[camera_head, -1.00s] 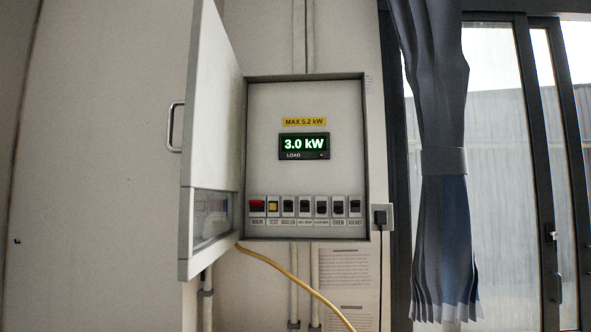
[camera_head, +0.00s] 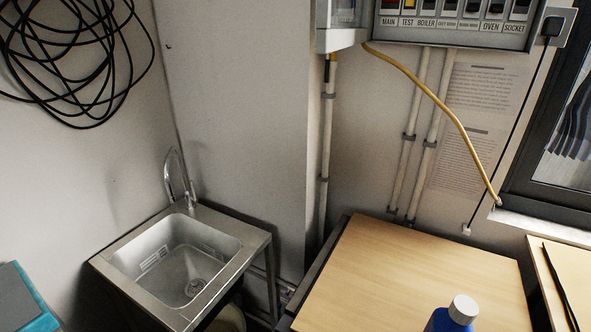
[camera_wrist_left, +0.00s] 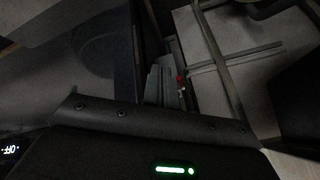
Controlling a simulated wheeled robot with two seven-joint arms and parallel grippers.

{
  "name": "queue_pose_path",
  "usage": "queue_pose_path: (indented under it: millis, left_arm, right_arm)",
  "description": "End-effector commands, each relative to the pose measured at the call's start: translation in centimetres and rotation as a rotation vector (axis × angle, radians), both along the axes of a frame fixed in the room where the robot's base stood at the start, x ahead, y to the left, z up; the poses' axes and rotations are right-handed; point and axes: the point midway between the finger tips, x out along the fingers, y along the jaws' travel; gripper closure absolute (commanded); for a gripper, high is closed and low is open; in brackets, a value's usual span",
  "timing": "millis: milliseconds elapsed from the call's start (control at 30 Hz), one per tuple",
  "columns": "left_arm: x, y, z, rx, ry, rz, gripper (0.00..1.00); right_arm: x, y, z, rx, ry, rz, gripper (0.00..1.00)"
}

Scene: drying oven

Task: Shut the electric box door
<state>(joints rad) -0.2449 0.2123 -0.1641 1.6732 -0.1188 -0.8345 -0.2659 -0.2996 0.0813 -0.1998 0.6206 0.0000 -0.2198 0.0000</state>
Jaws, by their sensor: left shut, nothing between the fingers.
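The electric box (camera_head: 458,34) shows only its lower part at the top of the head view, with its row of labelled switches. Neither gripper is in the head view, so I cannot tell how far the left one is from the door.
A wooden table (camera_head: 400,265) stands below the box, with a blue bottle (camera_head: 455,318) at its front. A steel sink (camera_head: 185,265) is to the left. A yellow cable (camera_head: 440,105) hangs from the box, and black cable (camera_head: 80,60) is coiled on the left wall.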

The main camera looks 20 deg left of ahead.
Motion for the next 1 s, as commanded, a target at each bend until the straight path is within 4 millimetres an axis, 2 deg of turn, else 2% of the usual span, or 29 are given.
queue_pose_path:
  millis: [33,100,267,333,400,467,500,567,667,700,767,800,867,900,1000]
  left_arm:
    - [1.4,-0.2,2.8,0.019,-0.048,-0.034,1.00]
    - [2.6,-0.4,6.3,0.045,-0.094,-0.072,1.00]
    - [3.8,-0.8,12.7,0.103,-0.181,-0.145,1.00]
    - [4.9,-0.9,16.1,0.144,-0.245,-0.195,1.00]
    - [7.9,-0.7,19.9,0.237,-0.357,-0.309,1.00]
    - [10.5,-0.7,22.8,0.324,-0.453,-0.411,1.00]
    - [12.1,-0.7,25.0,0.390,-0.520,-0.480,1.00]
    - [14.3,-0.8,28.5,0.501,-0.624,-0.586,1.00]
    - [17.6,-1.1,35.3,0.729,-0.805,-0.767,1.00]
    - [18.7,-1.3,38.3,0.838,-0.881,-0.842,1.00]
    - [19.9,-1.6,43.0,1.024,-0.993,-0.952,1.00]
    - [20.4,-1.7,46.2,1.161,-1.064,-1.023,1.00]
    - [20.7,-2.0,50.9,1.378,-1.156,-1.119,1.00]
    - [20.6,-2.1,53.9,1.528,-1.211,-1.176,1.00]
    - [19.6,-2.1,60.8,1.924,-1.305,-1.294,1.00]
  right_arm:
    - [0.0,0.1,-0.5,0.001,0.000,0.000,1.00]
    - [0.0,0.2,-0.7,0.002,0.000,-0.001,1.00]
    - [0.0,0.3,-1.1,0.004,0.000,-0.002,1.00]
    - [0.0,0.3,-1.3,0.004,0.001,-0.002,1.00]
    - [0.0,0.3,-1.3,0.004,0.000,-0.002,1.00]
    - [0.0,0.3,-1.2,0.004,0.001,-0.002,1.00]
    - [-0.1,0.3,-1.3,0.004,0.002,-0.001,1.00]
    - [-0.1,0.3,-1.3,0.004,0.002,-0.001,1.00]
    - [-0.1,0.3,-1.3,0.004,0.002,-0.001,1.00]
    - [-0.1,0.3,-1.4,0.004,0.002,-0.001,1.00]
    - [-0.1,0.3,-1.4,0.004,0.001,-0.001,1.00]
    - [-0.1,0.3,-1.4,0.003,0.002,-0.001,1.00]
    - [-0.1,0.3,-1.5,0.003,0.002,-0.001,1.00]
    - [-0.1,0.3,-1.5,0.003,0.002,-0.001,1.00]
    - [-0.1,0.2,-1.6,0.002,0.001,-0.001,1.00]
